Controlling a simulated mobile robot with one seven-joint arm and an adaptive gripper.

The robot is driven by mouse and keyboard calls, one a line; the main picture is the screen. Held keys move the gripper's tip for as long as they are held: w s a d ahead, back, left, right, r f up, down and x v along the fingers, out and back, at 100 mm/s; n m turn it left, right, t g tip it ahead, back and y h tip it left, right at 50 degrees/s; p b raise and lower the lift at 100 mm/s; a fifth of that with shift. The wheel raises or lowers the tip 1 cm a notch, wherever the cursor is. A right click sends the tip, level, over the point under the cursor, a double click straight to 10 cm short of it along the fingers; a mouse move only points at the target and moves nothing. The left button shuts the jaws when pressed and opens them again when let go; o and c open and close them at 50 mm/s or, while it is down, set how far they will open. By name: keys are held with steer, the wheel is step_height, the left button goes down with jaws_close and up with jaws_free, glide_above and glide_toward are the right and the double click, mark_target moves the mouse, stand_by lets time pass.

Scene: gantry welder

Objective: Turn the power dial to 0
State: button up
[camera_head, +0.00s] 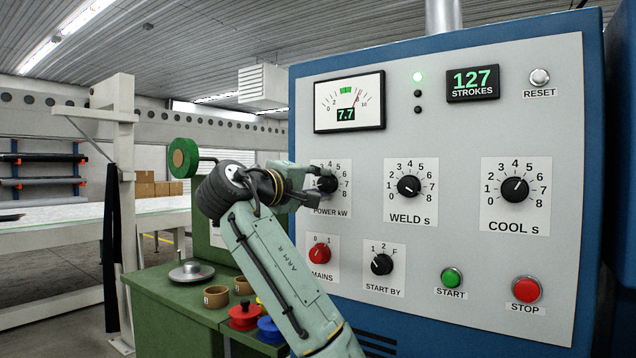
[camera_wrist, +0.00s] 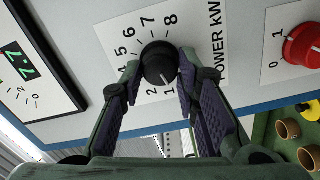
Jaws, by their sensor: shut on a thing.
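The power dial (camera_head: 327,184) is a round black knob on the grey control panel, partly covered by my gripper (camera_head: 314,187) in the head view. In the wrist view the dial (camera_wrist: 159,60) sits between the two fingers of my gripper (camera_wrist: 160,76), which are shut on its sides. A pale mark on the knob's lower edge faces roughly the 1 on the scale. The meter (camera_head: 349,102) reads 7.7.
The weld dial (camera_head: 408,186) and cool dial (camera_head: 514,189) are to the right. The red mains switch (camera_head: 319,253) and start-by dial (camera_head: 382,264) are below. A green bench (camera_head: 165,310) with a metal disc, rings and coloured knobs stands at lower left.

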steer(key=shift+n, duration=1.6)
steer(key=o, duration=1.2)
steer(key=shift+c, duration=0.2)
steer(key=v, duration=1.2)
steer(key=shift+f, duration=0.1)
